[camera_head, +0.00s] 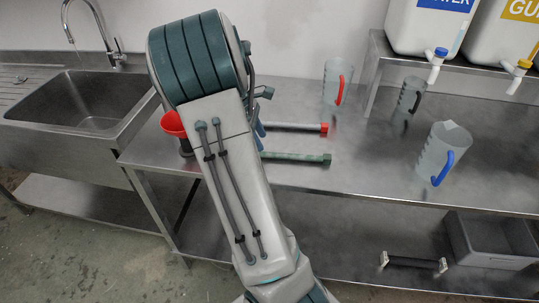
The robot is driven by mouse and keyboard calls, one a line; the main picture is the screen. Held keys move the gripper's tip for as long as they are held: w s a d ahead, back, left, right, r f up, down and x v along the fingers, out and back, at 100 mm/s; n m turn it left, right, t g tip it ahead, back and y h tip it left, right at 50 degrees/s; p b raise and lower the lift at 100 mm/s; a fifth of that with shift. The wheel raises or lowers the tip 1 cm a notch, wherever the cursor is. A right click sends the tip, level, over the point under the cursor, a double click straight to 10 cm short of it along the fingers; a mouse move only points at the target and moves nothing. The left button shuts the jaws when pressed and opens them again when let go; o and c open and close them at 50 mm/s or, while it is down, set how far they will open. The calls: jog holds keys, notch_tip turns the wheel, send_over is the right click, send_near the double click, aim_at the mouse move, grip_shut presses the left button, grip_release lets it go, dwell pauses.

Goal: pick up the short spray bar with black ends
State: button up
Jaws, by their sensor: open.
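I cannot make out a short spray bar with black ends. Two bars lie on the steel table and run behind my arm, so their left ends are hidden. One bar (292,126) is grey with a red right end. The nearer bar (295,156) is greenish with a green right end. A short black bar (412,262) with pale ends lies on the lower shelf at the right. My raised arm fills the middle of the view and hides my gripper.
A red funnel-like piece (173,123) stands left of my arm. Jugs with red (333,82), black (409,97) and blue (437,152) handles stand on the table (370,160). A sink (85,100) is at left, a grey crate (492,238) below right.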

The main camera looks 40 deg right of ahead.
jog(key=shift+p+x, duration=0.35)
jog(key=shift+x, duration=2.65)
grip_shut()
